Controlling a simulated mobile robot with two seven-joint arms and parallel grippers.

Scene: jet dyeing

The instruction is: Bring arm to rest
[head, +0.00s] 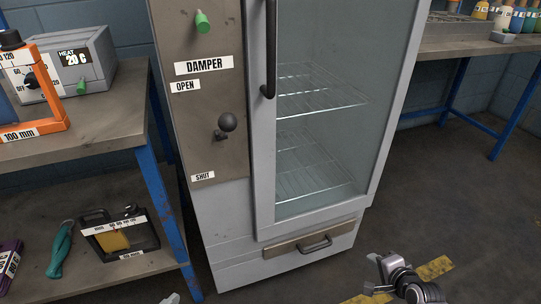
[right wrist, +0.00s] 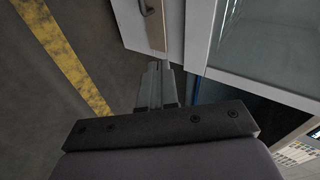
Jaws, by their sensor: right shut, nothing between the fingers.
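My right gripper (head: 378,270) is at the lower right of the head view, in front of the cabinet's lower right corner and above the floor. Its fingers also show in the right wrist view (right wrist: 157,78), shut together with nothing between them. It appears apart from the cabinet. A small pale piece at the bottom edge of the head view, left of centre, may be the tip of my left gripper; too little shows to tell its state.
A grey cabinet (head: 225,225) with a glass door (head: 320,150), a damper knob (head: 227,122) and a bottom drawer (head: 300,250) stands ahead, closed. A bench (head: 100,140) is at left, another (head: 460,43) at back right. Open floor (head: 440,190) with yellow marking lies at right.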

